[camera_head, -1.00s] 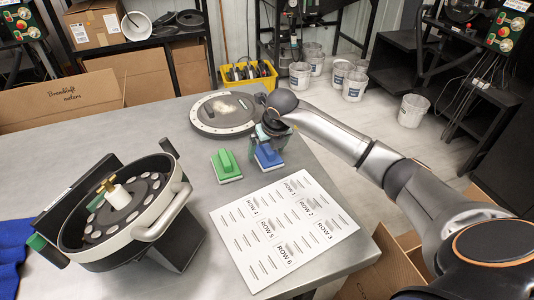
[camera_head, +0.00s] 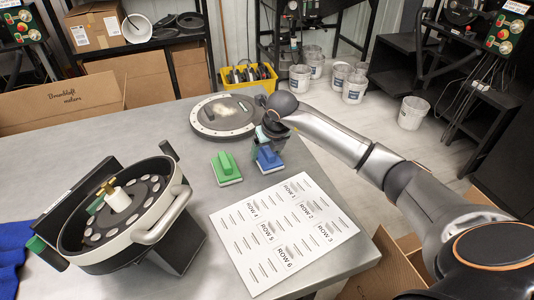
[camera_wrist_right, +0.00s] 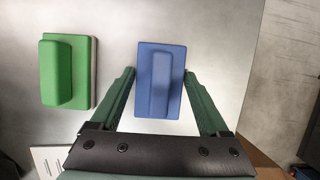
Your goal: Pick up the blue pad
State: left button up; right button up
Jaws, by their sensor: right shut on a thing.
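The blue pad (camera_head: 268,157) is a flat block with a raised grip on top, on the grey table. It also shows in the right wrist view (camera_wrist_right: 160,80). My right gripper (camera_head: 270,140) is over it from above. In the right wrist view, the green fingers of that gripper (camera_wrist_right: 160,78) lie along both sides of the pad, and it is shut on the pad. I cannot tell whether the pad is clear of the table. My left gripper is not in view.
A green pad (camera_head: 226,167) lies just left of the blue pad. A white row sheet (camera_head: 262,222) lies in front. A round disc plate (camera_head: 222,115) is behind. A seed meter (camera_head: 120,215) stands at left. The table's right edge is close to the blue pad.

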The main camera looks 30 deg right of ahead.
jog(key=shift+r, duration=0.6)
jog(key=s+a+r, duration=0.1)
jog(key=r, duration=0.1)
jog(key=s+a+r, duration=0.1)
jog(key=r, duration=0.1)
jog(key=a+r+b, duration=0.1)
jog(key=r, duration=0.2)
jog(key=shift+s, duration=0.4)
jog(key=s+a+r+b, duration=0.1)
jog(key=s+a+r, duration=0.3)
jog(key=s+a, duration=0.3)
jog(key=shift+r, duration=0.4)
jog(key=o, duration=0.9)
jog(key=c, duration=0.6)
